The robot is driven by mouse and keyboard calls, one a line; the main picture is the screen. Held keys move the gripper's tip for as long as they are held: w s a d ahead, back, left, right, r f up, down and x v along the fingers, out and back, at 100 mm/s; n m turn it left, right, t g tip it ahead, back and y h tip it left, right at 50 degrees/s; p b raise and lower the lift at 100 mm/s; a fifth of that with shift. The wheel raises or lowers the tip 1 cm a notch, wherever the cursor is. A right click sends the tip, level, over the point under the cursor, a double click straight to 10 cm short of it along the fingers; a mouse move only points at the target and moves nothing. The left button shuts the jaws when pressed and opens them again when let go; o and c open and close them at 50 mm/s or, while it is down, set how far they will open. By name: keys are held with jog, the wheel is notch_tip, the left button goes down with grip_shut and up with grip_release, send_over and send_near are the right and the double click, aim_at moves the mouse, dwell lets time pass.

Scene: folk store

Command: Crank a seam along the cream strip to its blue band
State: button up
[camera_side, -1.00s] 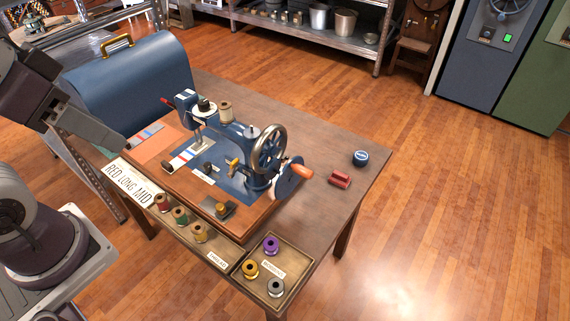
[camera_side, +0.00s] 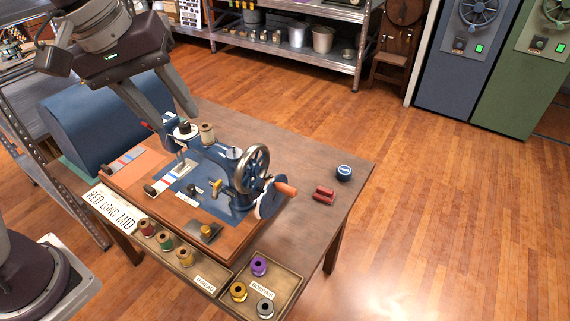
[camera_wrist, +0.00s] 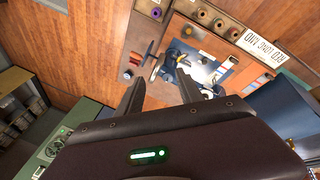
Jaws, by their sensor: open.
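The blue sewing machine (camera_side: 222,168) stands on a wooden base. Its metal handwheel (camera_side: 251,168) and a disc crank with an orange handle (camera_side: 286,188) face right. My gripper (camera_side: 178,122) is open and empty. In the side view its fingers point down behind and above the needle end, apart from the crank. In the wrist view, the machine (camera_wrist: 190,72) shows beyond my fingers (camera_wrist: 160,88).
A sign (camera_side: 110,208) reads RED LONG MID. Thread spools (camera_side: 165,241) and bobbins (camera_side: 259,267) sit in front trays. A blue case (camera_side: 75,125) stands at left. A red object (camera_side: 324,195) and a dark blue tin (camera_side: 344,172) lie right of the crank. The table's back right is clear.

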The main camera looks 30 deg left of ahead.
jog(key=w+d+f+n+g, duration=0.1)
jog(key=w+d+f+n, duration=0.55)
jog(key=w, duration=0.35)
jog(key=n+g+y, duration=0.1)
jog(key=n, duration=0.3)
send_near(290, 188)
jog(key=shift+w+f, duration=0.25)
jog(key=shift+f, duration=1.3)
jog(key=shift+w+f, duration=0.2)
jog(key=shift+f, duration=1.4)
jog(key=shift+w+f, duration=0.25)
jog(key=shift+f, duration=1.3)
jog(key=shift+c, duration=0.2)
grip_shut()
